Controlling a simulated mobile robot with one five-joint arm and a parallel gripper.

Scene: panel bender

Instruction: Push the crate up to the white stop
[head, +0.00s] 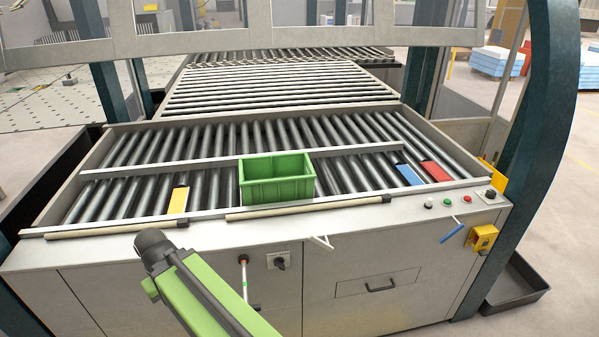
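The green crate (277,179) is an open, empty-looking box. It stands upright on the roller bed in the front lane, between the divider rail (220,161) behind it and the front rail. A yellow plate (178,200) lies across the rollers to its left. A blue plate (408,174) and a red plate (435,171) lie to its right. I cannot make out a white stop on the rollers. My green arm link with its dark joint shows at the lower left, in front of the machine and apart from the crate. My gripper does not show.
Two pale bars (310,207) run along the front edge. A small white lever (320,241) and a blue lever (451,232) stick out from the front panel. Buttons (446,202) sit at right. The lane is clear on both sides between crate and plates.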

